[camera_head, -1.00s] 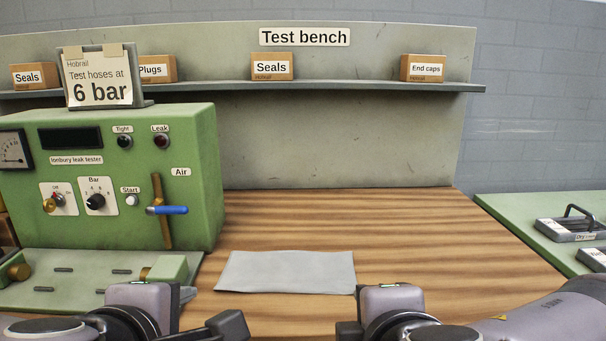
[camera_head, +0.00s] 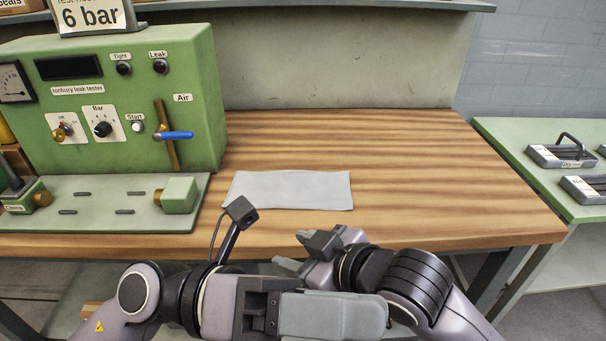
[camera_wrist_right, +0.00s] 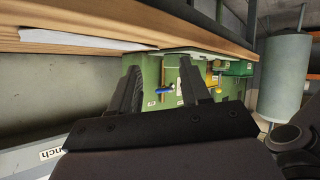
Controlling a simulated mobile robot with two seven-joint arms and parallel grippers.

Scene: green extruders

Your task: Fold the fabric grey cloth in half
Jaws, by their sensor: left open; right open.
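The grey cloth (camera_head: 292,189) lies flat as a wide rectangle on the wooden bench top, near its front edge, in the head view. In the right wrist view it shows as a pale strip (camera_wrist_right: 72,38) on the bench. My left gripper (camera_head: 384,316) points right across the bottom of the head view, below the bench edge, apart from the cloth. My right gripper (camera_head: 292,262) points left, just in front of the bench edge and below the cloth, partly hidden by its own wrist parts. Its fingers (camera_wrist_right: 162,82) are spread and empty in the right wrist view.
The green leak tester (camera_head: 120,105) and its base plate (camera_head: 95,190) stand left of the cloth. The wooden bench top (camera_head: 420,180) is clear behind and right of the cloth. A green side table (camera_head: 520,150) with grey weights (camera_head: 560,155) stands at right.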

